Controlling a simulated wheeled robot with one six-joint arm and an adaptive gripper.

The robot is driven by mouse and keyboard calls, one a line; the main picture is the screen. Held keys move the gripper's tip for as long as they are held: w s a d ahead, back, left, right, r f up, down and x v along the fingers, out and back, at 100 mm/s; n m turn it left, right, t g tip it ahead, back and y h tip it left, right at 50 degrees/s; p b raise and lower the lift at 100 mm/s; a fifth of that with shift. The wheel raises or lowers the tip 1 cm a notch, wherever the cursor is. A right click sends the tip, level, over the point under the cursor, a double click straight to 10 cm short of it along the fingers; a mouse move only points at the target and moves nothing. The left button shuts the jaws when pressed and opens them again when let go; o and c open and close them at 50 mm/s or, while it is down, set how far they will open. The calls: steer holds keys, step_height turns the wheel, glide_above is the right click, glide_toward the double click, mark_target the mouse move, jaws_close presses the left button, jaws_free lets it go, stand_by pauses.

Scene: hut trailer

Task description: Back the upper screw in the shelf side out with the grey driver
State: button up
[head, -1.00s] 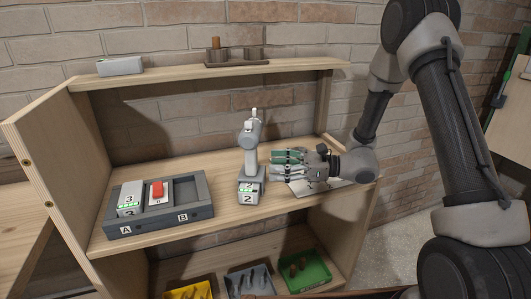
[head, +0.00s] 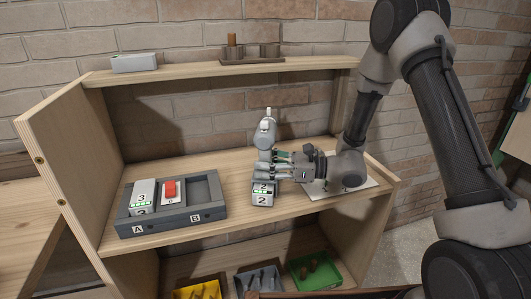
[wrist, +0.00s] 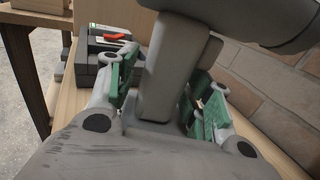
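The grey driver (head: 265,134) stands upright on the shelf board on its battery block (head: 263,194) marked 2. In the wrist view its handle (wrist: 168,80) rises between my fingers. My gripper (head: 270,169) reaches in from the right, with one finger on each side of the handle. The green pads look slightly apart from it, so the gripper appears open; contact is partly hidden.
A paper sheet (head: 355,186) lies under my wrist. Yellow, grey and green bins (head: 332,280) stand below. The upper shelf (head: 190,70) overhangs.

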jaws_close()
steer(key=shift+r, duration=0.1)
